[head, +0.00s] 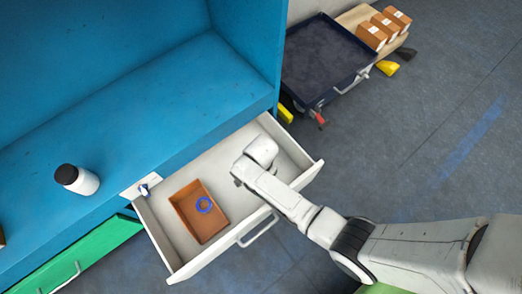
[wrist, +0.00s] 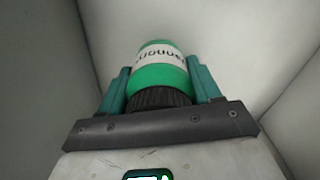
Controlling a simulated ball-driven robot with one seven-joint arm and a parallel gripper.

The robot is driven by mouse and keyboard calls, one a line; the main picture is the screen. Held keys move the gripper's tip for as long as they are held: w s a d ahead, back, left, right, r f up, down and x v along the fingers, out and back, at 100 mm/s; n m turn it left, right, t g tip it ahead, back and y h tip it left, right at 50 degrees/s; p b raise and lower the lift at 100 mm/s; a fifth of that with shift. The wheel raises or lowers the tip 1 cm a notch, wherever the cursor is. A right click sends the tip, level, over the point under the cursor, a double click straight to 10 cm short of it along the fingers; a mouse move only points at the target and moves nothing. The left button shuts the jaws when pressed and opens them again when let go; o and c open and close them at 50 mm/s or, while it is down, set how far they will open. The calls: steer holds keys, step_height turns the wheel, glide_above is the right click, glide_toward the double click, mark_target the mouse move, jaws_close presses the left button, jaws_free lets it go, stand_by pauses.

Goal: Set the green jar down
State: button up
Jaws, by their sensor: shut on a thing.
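The green jar (wrist: 160,77) has a white label with dark lettering and a black ridged lid, which faces my palm. My gripper (wrist: 158,68) is shut on it, with one teal finger at each side. In the head view my gripper (head: 240,177) is low over the right part of the open white drawer (head: 195,165). There the jar is hidden by my arm. Pale walls surround the jar in the wrist view. I cannot tell whether its far end touches the drawer floor.
A white bottle with a black cap (head: 86,183) is on the blue shelf (head: 120,135). A dark cart (head: 327,60) stands behind at the right.

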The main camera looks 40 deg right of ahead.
steer(key=shift+f, duration=0.9)
steer(key=shift+b, duration=0.3)
steer(key=shift+f, duration=0.2)
steer(key=o, duration=1.2)
steer(key=shift+c, duration=0.2)
steer(key=shift+r, duration=0.1)
step_height(320, 180, up, 12)
steer(key=p, duration=0.7)
steer(key=shift+r, duration=0.1)
steer(key=s+d+r+n, duration=0.4)
steer(key=s+r+n, duration=0.3)
steer(key=s+r, duration=0.1)
steer(key=s+d+r+n+t, duration=0.1)
steer(key=s+d+r+n, duration=0.2)
steer(key=s+r+n, duration=0.4)
steer(key=shift+s+d+r+n, duration=0.35)
steer(key=shift+s+r+n, duration=0.05)
steer(key=shift+s+r, duration=0.25)
